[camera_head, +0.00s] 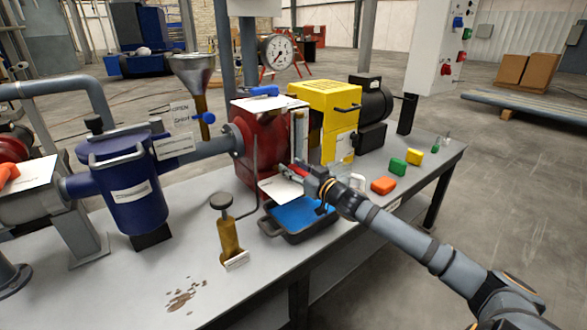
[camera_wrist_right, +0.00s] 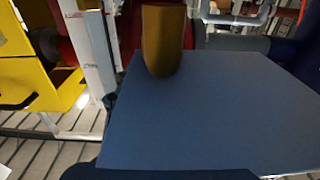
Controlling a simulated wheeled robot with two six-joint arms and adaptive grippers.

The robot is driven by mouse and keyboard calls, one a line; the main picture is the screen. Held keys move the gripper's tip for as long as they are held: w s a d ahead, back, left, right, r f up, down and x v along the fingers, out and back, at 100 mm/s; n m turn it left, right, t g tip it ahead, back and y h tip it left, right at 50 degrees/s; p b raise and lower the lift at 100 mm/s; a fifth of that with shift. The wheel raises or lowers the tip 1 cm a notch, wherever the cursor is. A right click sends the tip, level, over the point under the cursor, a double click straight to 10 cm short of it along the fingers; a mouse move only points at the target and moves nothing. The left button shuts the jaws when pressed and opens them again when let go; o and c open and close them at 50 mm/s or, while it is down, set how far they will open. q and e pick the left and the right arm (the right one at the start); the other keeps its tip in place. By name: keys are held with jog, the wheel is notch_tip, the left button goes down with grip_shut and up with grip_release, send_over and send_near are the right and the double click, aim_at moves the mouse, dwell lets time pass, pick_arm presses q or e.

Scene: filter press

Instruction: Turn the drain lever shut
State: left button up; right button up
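My right gripper (camera_head: 291,170) reaches in from the right over the table, at the front of the red press body (camera_head: 257,150). A small red piece (camera_head: 299,170) shows right at its fingers; I cannot tell whether it is the drain lever. A white label card (camera_head: 280,189) sits just below the fingertips. In the right wrist view a brown rounded bar end (camera_wrist_right: 163,42) stands against a broad grey-blue flat surface (camera_wrist_right: 215,115) close to the camera. The fingers are too small and covered to show whether they are open or hold anything. My left gripper is out of view.
A blue tray (camera_head: 272,226) lies below the right gripper. A brass cylinder with a black knob (camera_head: 230,236) stands left of it. The blue filter pot (camera_head: 130,190) and the yellow unit (camera_head: 338,135) flank the press. Coloured blocks (camera_head: 383,186) lie along the right side.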

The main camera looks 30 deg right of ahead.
aim_at(293, 166)
jog(key=shift+r, duration=0.1)
notch_tip(293, 166, up, 10)
jog(key=shift+f, duration=0.1)
dwell(0.4)
dwell(0.4)
